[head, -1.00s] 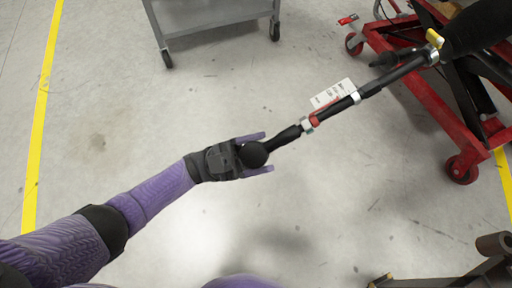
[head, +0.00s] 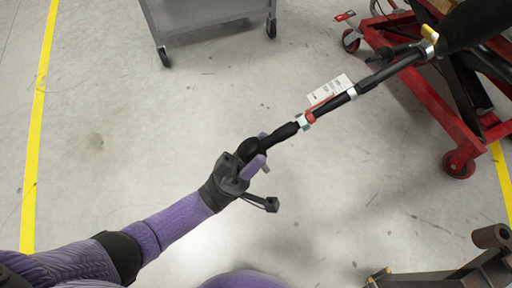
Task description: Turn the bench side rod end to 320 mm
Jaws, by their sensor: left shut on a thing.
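A long dark rod (head: 378,77) runs diagonally from the upper right to the middle of the head view. Its near end is a black rod end (head: 283,134), just past a silver and red collar (head: 305,118). My left gripper (head: 256,154) is shut on the black rod end, with one purple finger in front of it and the other partly hidden behind. A white tag (head: 329,90) with print too small to read hangs by the rod. My right gripper is not in view.
A red wheeled lift frame (head: 425,100) stands at the right under the rod's far end. A grey cart (head: 205,15) stands at the top. A dark metal bracket (head: 455,272) is at the lower right. Open floor lies below the rod.

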